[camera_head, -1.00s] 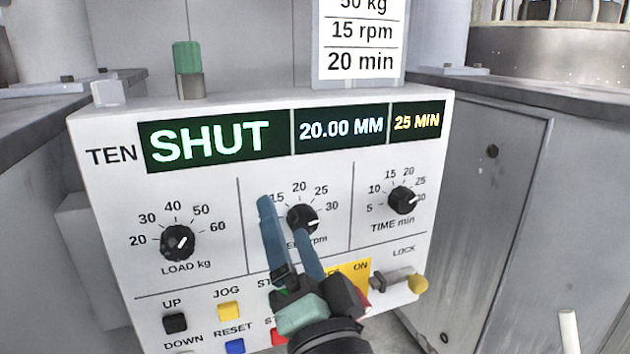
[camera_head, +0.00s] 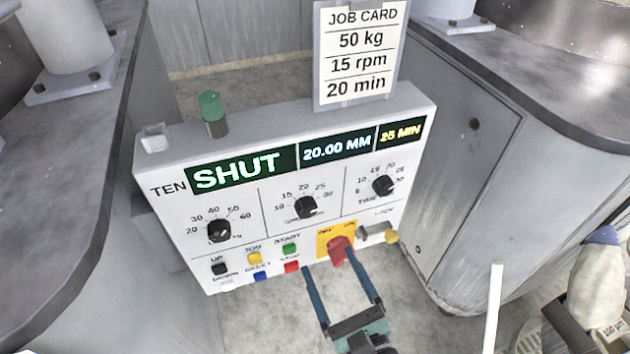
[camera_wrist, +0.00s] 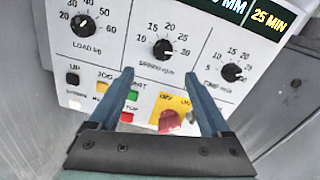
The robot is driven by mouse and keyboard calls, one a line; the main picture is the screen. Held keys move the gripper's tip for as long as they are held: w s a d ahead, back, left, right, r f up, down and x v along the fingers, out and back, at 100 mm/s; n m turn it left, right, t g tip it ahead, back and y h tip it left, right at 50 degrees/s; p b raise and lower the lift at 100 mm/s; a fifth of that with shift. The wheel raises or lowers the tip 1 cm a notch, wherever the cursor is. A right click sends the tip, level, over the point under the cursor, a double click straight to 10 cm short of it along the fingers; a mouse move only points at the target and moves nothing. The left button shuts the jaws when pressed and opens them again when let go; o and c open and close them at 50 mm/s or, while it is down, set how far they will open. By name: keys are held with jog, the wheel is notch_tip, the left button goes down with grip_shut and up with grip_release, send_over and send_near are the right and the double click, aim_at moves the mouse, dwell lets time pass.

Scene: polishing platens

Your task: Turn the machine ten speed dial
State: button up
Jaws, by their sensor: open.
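The machine ten speed dial (camera_head: 305,208) is the black middle knob on the white control panel (camera_head: 160,225). It also shows in the wrist view (camera_wrist: 162,48), where its white mark points to the lower right, near the 30 end. My gripper (camera_head: 330,259) is open and empty, with two blue fingers apart. In the head view its tips lie below the dial, by the lower button row. In the wrist view the dial sits between and beyond the fingertips (camera_wrist: 159,73), not touched. The job card (camera_head: 355,55) reads 50 kg, 15 rpm, 20 min.
The load dial (camera_head: 219,230) is left of the speed dial, the time dial (camera_head: 383,185) right. A red switch (camera_head: 340,248) on a yellow plate, a lock knob (camera_head: 391,236) and several buttons sit below. Grey cabinets flank the panel.

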aim_at(308, 212)
jog(key=w+a+m, duration=0.1)
jog(key=w, duration=0.2)
jog(key=w+a+m, duration=0.1)
jog(key=w, duration=0.3)
jog(key=w+a, duration=0.1)
jog(key=w, duration=0.2)
jog(key=shift+w+a+r+m, duration=0.1)
jog(key=shift+w+r+m, duration=0.2)
jog(key=shift+m, duration=0.1)
grip_shut()
